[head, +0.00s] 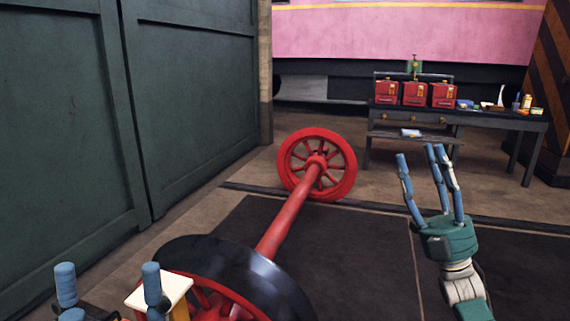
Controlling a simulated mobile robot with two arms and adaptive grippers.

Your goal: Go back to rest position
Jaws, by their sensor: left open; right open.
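My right gripper (428,170) is raised at the right of the head view. Its blue fingers point up and are spread, with nothing between them. My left gripper (108,285) is at the bottom left, cut off by the picture's edge. Its blue fingertips are apart. A pale block with a yellow part below it (160,289) shows beside one of its fingertips; I cannot tell whether they touch.
A red wheelset lies across the floor, with a far spoked wheel (317,163), an axle (288,213) and a near wheel (245,275) close to my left gripper. A dark workbench (490,116) with red boxes (414,94) stands at the back right. Green doors (195,95) close off the left.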

